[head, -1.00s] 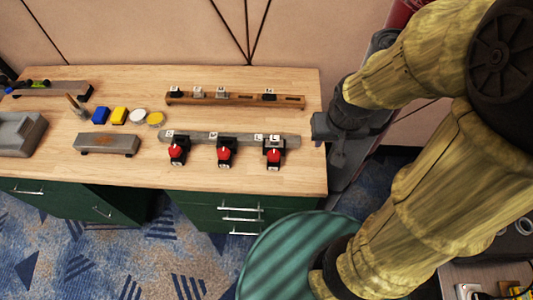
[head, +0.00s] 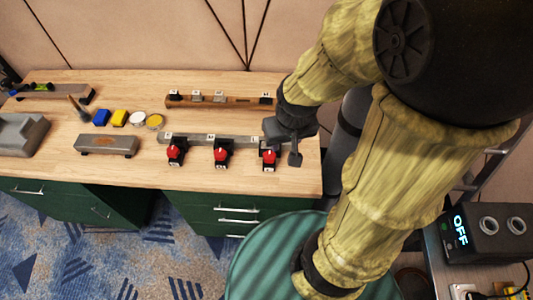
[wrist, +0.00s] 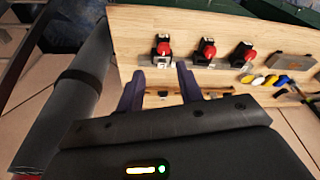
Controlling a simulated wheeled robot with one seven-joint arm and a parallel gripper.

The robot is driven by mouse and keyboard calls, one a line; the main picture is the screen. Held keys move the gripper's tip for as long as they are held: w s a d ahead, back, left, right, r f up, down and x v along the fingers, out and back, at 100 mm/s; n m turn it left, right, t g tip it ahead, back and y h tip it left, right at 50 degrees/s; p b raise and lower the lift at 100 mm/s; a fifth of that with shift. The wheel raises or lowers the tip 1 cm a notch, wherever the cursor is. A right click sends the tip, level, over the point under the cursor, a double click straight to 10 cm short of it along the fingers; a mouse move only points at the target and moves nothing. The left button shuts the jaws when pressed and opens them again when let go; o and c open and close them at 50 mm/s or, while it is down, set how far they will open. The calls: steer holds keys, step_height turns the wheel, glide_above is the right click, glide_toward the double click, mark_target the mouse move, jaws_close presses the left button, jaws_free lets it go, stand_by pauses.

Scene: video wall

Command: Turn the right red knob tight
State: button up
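Three red knobs on black bases stand in a row along a grey bar on the wooden bench. The right red knob (head: 269,155) is the one nearest my gripper (head: 284,143) in the head view. In the wrist view the row is seen from the opposite side, so this knob (wrist: 163,48) is leftmost. My gripper (wrist: 160,72) is open, with its two purple fingers apart and nothing between them. In the picture the knob lies just beyond the fingertips; I see no contact. The middle knob (head: 221,154) and left knob (head: 173,151) stand to its left.
A wooden rail (head: 220,101) with small black and grey parts lies behind the knobs. A grey block (head: 106,145), blue and yellow pieces and round tins lie to the left. A green round top (head: 270,255) is in front. A box reading OFF (head: 487,232) is at right.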

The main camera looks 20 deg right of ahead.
steer(key=o, duration=0.5)
steer(key=shift+o, duration=0.5)
steer(key=shift+w+f+n, duration=0.15)
steer(key=shift+w+n, duration=0.15)
steer(key=shift+n, duration=0.1)
steer(key=n+g+b, duration=0.3)
steer(key=n+b, duration=0.2)
steer(key=n, duration=1.8)
glide_above(269, 155)
step_height(269, 155, down, 10)
step_height(269, 155, down, 17)
steer(key=p, duration=0.3)
steer(key=shift+f, duration=0.2)
steer(key=shift+c, duration=0.2)
steer(key=c, duration=0.9)
